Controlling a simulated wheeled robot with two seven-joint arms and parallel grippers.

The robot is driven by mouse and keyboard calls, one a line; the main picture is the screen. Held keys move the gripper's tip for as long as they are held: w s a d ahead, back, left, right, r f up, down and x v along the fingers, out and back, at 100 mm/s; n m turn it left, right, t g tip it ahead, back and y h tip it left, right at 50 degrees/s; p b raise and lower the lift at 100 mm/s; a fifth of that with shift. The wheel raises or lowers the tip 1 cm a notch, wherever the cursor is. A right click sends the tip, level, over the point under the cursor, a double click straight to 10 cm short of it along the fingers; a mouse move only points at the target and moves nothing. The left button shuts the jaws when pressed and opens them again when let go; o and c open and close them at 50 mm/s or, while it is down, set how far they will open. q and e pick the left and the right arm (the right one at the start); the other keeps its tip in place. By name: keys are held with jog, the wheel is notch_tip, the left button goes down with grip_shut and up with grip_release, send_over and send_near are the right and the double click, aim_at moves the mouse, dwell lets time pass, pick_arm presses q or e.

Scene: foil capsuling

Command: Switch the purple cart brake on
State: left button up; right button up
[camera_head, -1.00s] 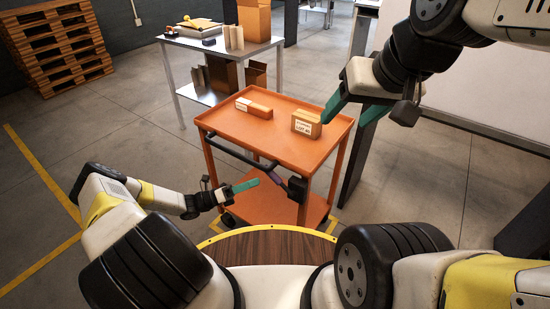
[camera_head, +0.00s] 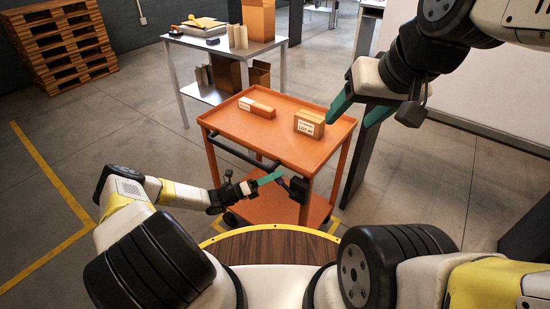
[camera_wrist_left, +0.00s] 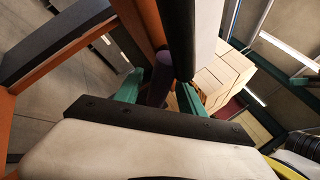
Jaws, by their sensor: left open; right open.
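The orange cart (camera_head: 320,148) stands in front of me with a black push handle (camera_head: 240,152) on its near side. The brake lever (camera_wrist_left: 158,92) shows as a dark purple bar in the left wrist view, beside a black tube. In the head view it is mostly hidden behind my left fingers, next to a black box (camera_head: 299,188) at the cart's near right corner. My left gripper (camera_head: 270,178) is open, with green fingers on either side of the lever; I cannot tell if they touch it. My right gripper (camera_head: 352,116) is open and empty near the cart's right edge.
A metal table (camera_head: 225,46) with cartons stands behind. Pallets (camera_head: 62,45) are stacked at the back left. The floor left of the cart is clear.

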pick_arm(q)
grip_shut()
dwell(1.3)
